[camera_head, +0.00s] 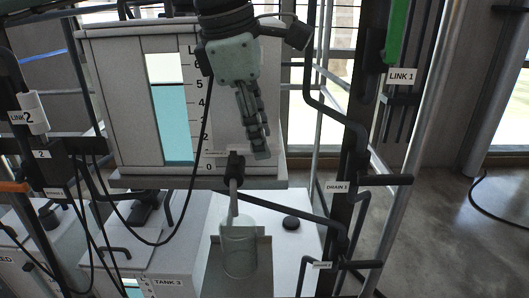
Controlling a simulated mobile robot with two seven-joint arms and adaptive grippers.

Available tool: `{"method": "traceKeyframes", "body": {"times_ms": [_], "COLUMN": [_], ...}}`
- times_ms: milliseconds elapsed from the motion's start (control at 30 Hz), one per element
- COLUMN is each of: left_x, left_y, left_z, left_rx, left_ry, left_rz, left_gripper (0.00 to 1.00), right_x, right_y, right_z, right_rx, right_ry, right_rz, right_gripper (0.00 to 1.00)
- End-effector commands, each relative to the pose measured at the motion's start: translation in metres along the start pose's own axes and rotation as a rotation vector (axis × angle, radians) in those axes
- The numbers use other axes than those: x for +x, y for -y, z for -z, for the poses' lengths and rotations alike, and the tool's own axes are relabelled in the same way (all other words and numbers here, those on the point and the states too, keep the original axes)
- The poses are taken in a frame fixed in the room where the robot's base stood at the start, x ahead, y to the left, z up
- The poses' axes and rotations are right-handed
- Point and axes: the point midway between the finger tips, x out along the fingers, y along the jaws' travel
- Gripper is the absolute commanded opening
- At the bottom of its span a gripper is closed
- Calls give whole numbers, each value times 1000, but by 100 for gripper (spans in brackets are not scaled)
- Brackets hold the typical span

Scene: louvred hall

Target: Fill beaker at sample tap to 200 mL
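A clear glass beaker (239,250) stands upright on a small grey shelf (262,281), below the sample tap. The tap (235,167) has a dark valve body at the lower edge of the white tank panel, with a pale spout (233,197) pointing down to the beaker's mouth. My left gripper (258,152) hangs from the top, fingers pointing down, just above and to the right of the valve. Its fingers show almost edge-on, so the gap between them is unclear. Liquid level and beaker graduations are too small to read. My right gripper is out of view.
The white tank panel (125,100) has a level window (171,108) with teal liquid, scaled in litres. A DRAIN 1 label (337,187) and dark valve handles (385,180) stand to the right. Cables hang at left. A TANK 2 box (172,278) is lower left.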

Motion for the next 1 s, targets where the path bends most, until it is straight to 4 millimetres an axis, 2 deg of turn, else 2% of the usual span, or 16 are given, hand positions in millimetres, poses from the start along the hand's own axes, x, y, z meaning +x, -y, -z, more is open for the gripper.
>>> {"method": "traceKeyframes", "body": {"times_ms": [167,200,633,900,1000], "left_x": [20,15,34,34,34], "left_y": [0,0,0,0,0], "left_z": [1,0,0,0,0], "left_rx": [0,0,0,0,0], "left_ry": [-1,0,1,0,0], "left_rz": [0,-1,1,0,0], "left_gripper": [36,36,36,36,25], "right_x": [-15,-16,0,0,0], "right_y": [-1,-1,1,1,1], "right_z": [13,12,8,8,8], "right_rx": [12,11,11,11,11], "right_ry": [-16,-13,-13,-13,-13], "right_rz": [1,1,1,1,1], "right_gripper": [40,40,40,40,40]}}
